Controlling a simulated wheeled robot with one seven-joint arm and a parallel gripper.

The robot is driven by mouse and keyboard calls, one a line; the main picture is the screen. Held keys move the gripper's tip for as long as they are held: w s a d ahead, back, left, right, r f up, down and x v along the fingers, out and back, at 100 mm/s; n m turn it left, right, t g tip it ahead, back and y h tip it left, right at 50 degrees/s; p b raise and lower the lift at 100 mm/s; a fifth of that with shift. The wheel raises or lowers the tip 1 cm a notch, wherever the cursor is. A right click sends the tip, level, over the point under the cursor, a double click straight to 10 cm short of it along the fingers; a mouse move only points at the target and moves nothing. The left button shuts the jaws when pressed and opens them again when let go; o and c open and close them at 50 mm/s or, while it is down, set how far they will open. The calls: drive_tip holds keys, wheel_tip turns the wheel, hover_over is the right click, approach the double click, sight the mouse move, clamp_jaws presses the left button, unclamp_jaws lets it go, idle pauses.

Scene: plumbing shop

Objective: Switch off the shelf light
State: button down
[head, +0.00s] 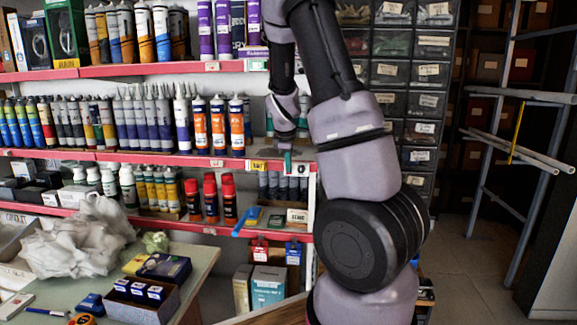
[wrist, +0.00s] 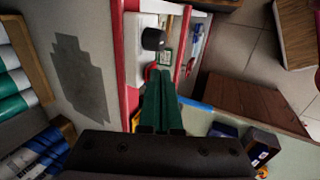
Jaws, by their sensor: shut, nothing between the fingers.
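A white plate (wrist: 138,68) with a round black knob (wrist: 152,39) is fixed at the red shelf edge in the wrist view, and looks like the light's switch. My gripper (wrist: 165,72) has its two green fingers pressed together, with nothing between them. The fingertips overlap the plate's side in the picture, below the knob; I cannot tell whether they touch it. In the head view my gripper (head: 287,160) is at the front of the middle red shelf edge, near its right end.
Shelves with several cartridges and bottles (head: 218,125) stand behind my gripper. Small drawers (head: 420,130) are at the right, partly behind my arm. A table (head: 190,260) with a crumpled plastic bag (head: 85,240) and small boxes (head: 140,300) stands at the lower left.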

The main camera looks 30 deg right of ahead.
drive_tip(key=shift+w+d, duration=0.2)
drive_tip(key=shift+r, duration=0.15)
drive_tip(key=shift+r, duration=0.7)
drive_tip(key=shift+a, duration=0.1)
